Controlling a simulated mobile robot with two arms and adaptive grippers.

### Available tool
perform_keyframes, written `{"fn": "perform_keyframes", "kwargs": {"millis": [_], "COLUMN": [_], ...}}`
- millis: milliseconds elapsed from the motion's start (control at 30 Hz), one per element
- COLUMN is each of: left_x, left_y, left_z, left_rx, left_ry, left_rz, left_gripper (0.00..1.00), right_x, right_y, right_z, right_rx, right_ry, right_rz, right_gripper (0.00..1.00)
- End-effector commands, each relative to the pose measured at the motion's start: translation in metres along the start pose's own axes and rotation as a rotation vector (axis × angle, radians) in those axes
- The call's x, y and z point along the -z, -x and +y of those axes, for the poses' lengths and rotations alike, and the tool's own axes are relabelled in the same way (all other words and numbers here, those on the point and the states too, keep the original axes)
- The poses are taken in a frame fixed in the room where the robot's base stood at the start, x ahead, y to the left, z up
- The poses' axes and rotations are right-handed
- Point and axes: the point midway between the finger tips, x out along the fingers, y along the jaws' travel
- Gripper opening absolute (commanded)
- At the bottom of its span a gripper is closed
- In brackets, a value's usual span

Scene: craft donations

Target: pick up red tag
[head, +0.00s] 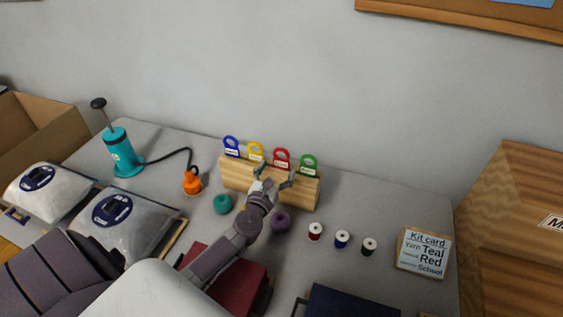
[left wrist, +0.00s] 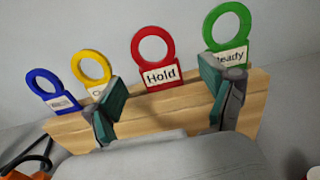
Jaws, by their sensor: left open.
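The red tag (head: 281,158) stands upright in a wooden rack (head: 236,181), between a yellow tag (head: 255,152) and a green tag (head: 309,164). A blue tag (head: 231,146) is at the rack's left end. In the left wrist view the red tag (left wrist: 155,57) has a ring top and a label reading "Hold". My left gripper (head: 274,172) is open in front of the rack. In the left wrist view its fingers (left wrist: 165,97) are spread on either side of the red tag, not touching it; they partly cover the yellow and green tags. My right gripper is not in view.
Several thread spools (head: 342,239) and a kit card (head: 424,252) are to the right. A teal pump (head: 122,152) with a hose and orange piece (head: 192,183) stands left.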

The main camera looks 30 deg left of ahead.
Motion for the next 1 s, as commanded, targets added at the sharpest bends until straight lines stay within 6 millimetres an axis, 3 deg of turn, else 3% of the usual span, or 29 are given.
{"fn": "perform_keyframes", "kwargs": {"millis": [300, 567, 867, 1000], "left_x": [0.003, 0.004, 0.004, 0.004], "left_y": [-0.043, -0.045, -0.045, -0.045], "left_z": [0.003, 0.003, 0.003, 0.003], "left_rx": [-0.001, -0.001, -0.001, -0.001], "left_ry": [-0.002, -0.001, -0.001, -0.001], "left_rz": [-0.003, -0.001, -0.001, -0.001], "left_gripper": [0.83, 0.83, 0.35, 0.35], "right_x": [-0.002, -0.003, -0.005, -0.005], "right_y": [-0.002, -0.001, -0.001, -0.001], "right_z": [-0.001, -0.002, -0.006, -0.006], "right_rx": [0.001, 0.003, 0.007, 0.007], "right_ry": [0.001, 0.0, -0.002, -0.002], "right_rz": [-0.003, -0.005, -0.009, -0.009], "right_gripper": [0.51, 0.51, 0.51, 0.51]}}
